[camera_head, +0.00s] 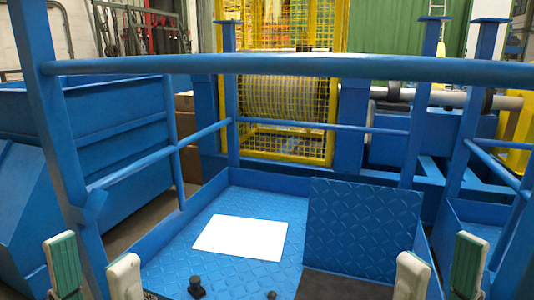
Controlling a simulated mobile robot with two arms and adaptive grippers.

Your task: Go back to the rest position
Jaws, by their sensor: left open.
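My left gripper (94,268) is at the bottom left of the head view. Its two pale fingers with green pads stand upright and apart, with nothing between them. My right gripper (440,270) is at the bottom right, at about the same height. Its two fingers are also apart, and nothing is held between them. Only the finger ends of both grippers show; the rest is cut off by the lower picture edge.
A blue railing (290,66) crosses ahead. Below it, a blue tread-plate platform (170,250) bears a white sheet (240,238) and two black knobs (196,287). A yellow mesh guard (290,100) encloses a drum behind. A blue bin (110,120) stands left.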

